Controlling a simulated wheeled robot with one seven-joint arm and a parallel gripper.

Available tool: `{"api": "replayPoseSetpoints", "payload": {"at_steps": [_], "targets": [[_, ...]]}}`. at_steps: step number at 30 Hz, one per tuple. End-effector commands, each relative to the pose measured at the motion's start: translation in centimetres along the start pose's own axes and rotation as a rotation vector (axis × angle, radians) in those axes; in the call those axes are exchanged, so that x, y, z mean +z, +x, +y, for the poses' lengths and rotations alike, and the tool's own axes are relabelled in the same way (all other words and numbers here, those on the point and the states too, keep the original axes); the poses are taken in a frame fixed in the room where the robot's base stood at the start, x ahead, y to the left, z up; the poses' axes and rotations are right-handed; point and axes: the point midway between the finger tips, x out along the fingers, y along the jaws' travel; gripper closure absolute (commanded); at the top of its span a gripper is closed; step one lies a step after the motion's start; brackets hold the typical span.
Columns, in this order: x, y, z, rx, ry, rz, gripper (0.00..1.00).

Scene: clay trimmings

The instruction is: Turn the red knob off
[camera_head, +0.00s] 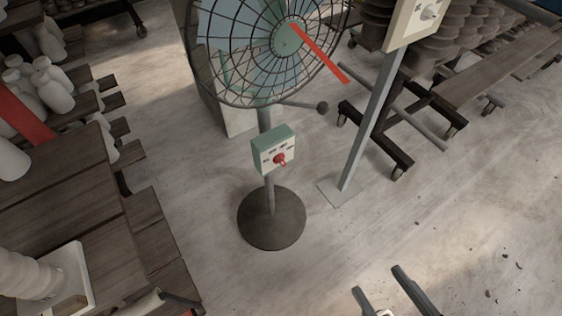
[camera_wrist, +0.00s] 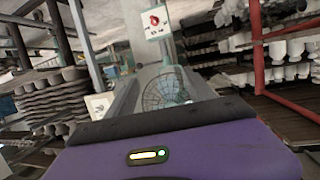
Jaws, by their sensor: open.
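The red knob (camera_head: 280,159) sits on the pale front plate of a small green control box (camera_head: 266,148) on the stand of a caged fan (camera_head: 270,45). In the wrist view, which looks upside down, the red knob (camera_wrist: 154,20) shows on its plate near the top, with the fan cage (camera_wrist: 165,92) below it. My gripper (camera_head: 378,281) shows at the bottom edge of the head view as two dark fingers spread apart. It is open and empty, well apart from the knob. In the wrist view its purple housing fills the bottom; the fingertips are not clearly visible there.
A grey post (camera_head: 368,135) right of the fan carries another control box (camera_head: 408,22) with a pale knob. Wooden tables (camera_head: 70,190) with white pottery stand at left. Racks of pots stand at upper right. The floor (camera_head: 400,215) before the fan is mostly clear.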

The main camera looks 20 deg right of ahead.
Motion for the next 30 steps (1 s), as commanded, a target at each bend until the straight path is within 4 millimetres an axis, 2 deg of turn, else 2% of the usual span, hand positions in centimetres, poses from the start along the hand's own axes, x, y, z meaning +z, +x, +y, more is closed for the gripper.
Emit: {"api": "replayPoseSetpoints", "payload": {"at_steps": [1, 3, 4, 7, 11, 20, 30], "targets": [[0.0, 0.0, 0.0, 0.0, 0.0, 0.0, 0.46], [0.0, 0.3, 0.1, 0.004, 0.001, 0.01, 0.6], [-0.2, 0.6, 0.1, 0.006, 0.002, 0.02, 0.63], [-0.8, 2.4, 0.4, 0.017, 0.002, 0.074, 0.63], [0.1, 6.2, 1.0, 0.038, -0.035, 0.143, 0.63], [3.3, 17.2, 2.7, 0.075, -0.193, 0.282, 0.63], [5.6, 31.6, 4.3, 0.054, -0.368, 0.376, 0.63]]}}
